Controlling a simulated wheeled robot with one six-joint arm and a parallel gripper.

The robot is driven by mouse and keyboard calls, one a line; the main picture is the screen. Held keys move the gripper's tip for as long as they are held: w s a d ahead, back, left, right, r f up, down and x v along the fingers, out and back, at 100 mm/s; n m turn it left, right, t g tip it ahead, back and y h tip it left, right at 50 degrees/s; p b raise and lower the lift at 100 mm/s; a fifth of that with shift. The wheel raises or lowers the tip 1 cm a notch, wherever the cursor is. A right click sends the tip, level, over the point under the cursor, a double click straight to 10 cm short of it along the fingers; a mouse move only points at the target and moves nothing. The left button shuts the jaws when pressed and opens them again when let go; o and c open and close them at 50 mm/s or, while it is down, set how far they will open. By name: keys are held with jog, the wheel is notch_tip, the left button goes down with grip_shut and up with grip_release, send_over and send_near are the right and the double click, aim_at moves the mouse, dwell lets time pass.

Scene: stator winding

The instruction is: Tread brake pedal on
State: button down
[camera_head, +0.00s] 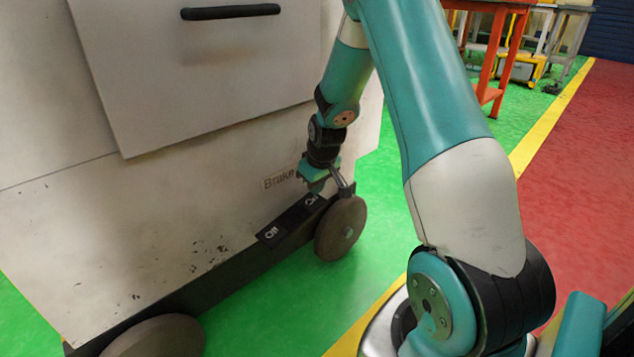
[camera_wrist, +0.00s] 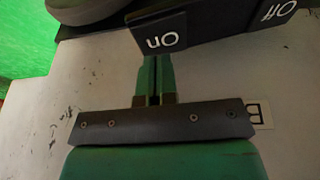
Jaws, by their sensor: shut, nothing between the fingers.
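The brake pedal marked "On" (camera_head: 312,200) is a black plate low on the white cabinet, beside the wheel. It shows upside down in the wrist view (camera_wrist: 160,40). A second black pedal marked "Off" (camera_head: 270,234) sits to its left and also shows at the upper right of the wrist view (camera_wrist: 277,12). My gripper (camera_wrist: 154,58) is shut and empty. Its green fingers point at the "On" pedal, and their tips end at the pedal's edge in the wrist view. I cannot tell whether they touch it. In the head view my gripper is just above this pedal.
The white cabinet (camera_head: 60,230) carries a "Brake" label (camera_head: 279,179) and a drawer with a black handle (camera_head: 231,12). Grey wheels stand at the right (camera_head: 341,228) and front left (camera_head: 155,338). An orange table (camera_head: 497,50) is far back. Green floor lies right of the cabinet.

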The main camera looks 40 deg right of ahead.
jog(key=shift+d+f+b, duration=0.15)
jog(key=shift+f+b, duration=0.15)
jog(key=shift+f, duration=0.35)
jog(key=shift+d+f+b, duration=0.15)
jog(key=shift+f+b, duration=0.1)
jog(key=shift+f, duration=0.35)
jog(key=shift+d+p, duration=0.1)
jog(key=shift+p, duration=0.3)
